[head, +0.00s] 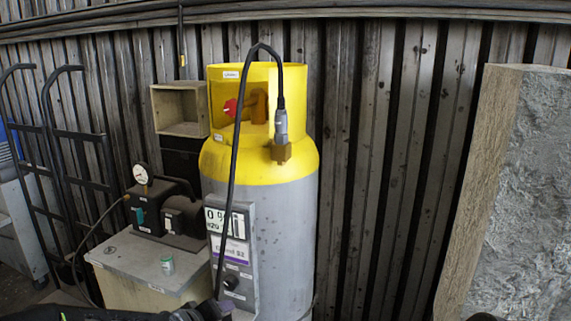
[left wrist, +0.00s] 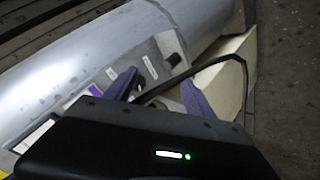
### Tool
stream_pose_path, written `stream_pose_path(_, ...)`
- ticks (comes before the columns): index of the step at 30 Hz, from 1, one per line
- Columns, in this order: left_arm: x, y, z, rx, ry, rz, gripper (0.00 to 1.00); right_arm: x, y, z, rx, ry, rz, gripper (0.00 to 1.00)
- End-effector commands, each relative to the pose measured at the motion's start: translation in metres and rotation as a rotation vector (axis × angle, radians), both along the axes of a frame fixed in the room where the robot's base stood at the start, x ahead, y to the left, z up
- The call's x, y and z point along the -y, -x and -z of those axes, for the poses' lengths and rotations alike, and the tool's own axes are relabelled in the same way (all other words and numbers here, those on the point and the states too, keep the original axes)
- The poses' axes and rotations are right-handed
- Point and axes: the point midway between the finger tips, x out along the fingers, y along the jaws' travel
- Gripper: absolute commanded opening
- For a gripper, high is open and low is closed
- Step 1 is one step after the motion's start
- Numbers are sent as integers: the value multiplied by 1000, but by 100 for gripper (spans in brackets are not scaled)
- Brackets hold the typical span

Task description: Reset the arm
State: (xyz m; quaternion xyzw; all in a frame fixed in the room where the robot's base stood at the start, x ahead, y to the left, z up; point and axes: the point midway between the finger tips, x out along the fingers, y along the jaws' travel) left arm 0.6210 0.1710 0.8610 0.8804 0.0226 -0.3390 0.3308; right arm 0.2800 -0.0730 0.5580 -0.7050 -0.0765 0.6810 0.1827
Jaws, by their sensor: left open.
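My left gripper (head: 214,308) shows at the bottom edge of the head view, in front of the foot of the grey meter box (head: 240,262). In the left wrist view its two purple fingers (left wrist: 158,94) stand apart, so it is open. A black cable (head: 232,165) loops from a grey probe (head: 281,122) at the tank's neck down to the gripper area. In the left wrist view the cable (left wrist: 165,84) runs near the fingers; I cannot tell whether it touches them. My right gripper is not in view.
The yellow-topped grey tank (head: 285,230) stands centrally. A hand truck (head: 60,170) is at left, a rough block (head: 520,200) at right. A corrugated wall closes the back.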

Motion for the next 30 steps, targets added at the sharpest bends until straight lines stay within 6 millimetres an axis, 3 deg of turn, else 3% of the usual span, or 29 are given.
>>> stream_pose_path(1, 10, 20, 40, -60, -35, 46, 63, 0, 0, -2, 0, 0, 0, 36)
stream_pose_path(6, 41, 103, 151, -234, -126, 221, 63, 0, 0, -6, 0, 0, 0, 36)
stream_pose_path(9, 59, 165, 203, -344, -141, 326, 63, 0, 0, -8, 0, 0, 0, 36)
stream_pose_path(12, 76, 229, 240, -453, -131, 417, 63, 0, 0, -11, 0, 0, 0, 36)
stream_pose_path(15, 88, 283, 264, -555, -106, 476, 63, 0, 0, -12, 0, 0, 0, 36)
stream_pose_path(19, 96, 328, 281, -649, -78, 508, 63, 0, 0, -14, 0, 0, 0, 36)
stream_pose_path(23, 98, 343, 288, -685, -64, 514, 63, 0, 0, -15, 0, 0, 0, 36)
stream_pose_path(30, 98, 342, 288, -684, -63, 509, 63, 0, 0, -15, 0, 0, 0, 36)
